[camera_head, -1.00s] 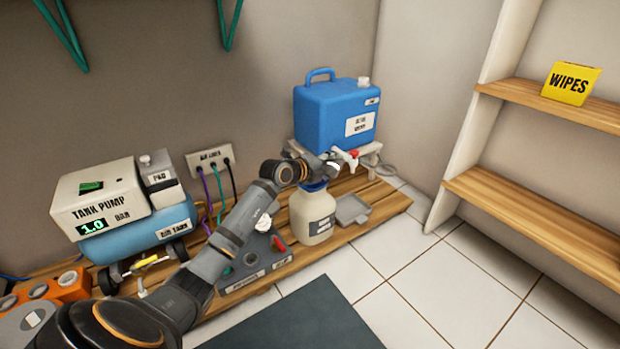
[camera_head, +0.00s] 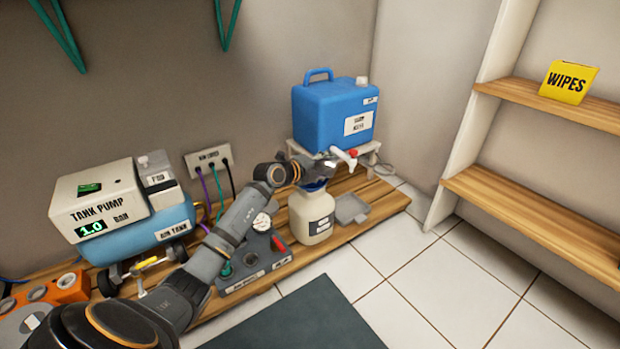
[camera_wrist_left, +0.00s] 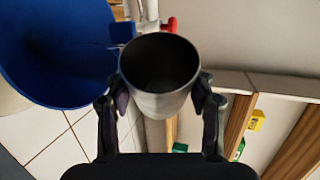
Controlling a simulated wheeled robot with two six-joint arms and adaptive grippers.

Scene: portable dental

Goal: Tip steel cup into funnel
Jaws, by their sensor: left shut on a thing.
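My left gripper (camera_head: 322,166) is over the cream bottle (camera_head: 312,220), just below the tap of the blue water container. In the left wrist view, the gripper (camera_wrist_left: 160,95) is shut on the grey steel cup (camera_wrist_left: 160,85), one finger on each side. The cup's open mouth and dark inside show; I cannot make out any contents. The blue funnel (camera_wrist_left: 60,50) is large beside the cup, at the left of that view. In the head view, the funnel (camera_head: 312,186) sits in the bottle's neck, partly hidden by my gripper. The cup's exact tilt is unclear.
The blue container (camera_head: 335,115) stands on a small stand behind, its red-and-white tap (camera_head: 347,157) close to my gripper. A grey tray (camera_head: 352,209) lies right of the bottle. A gauge box (camera_head: 255,265) and tank pump (camera_head: 100,200) are left.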

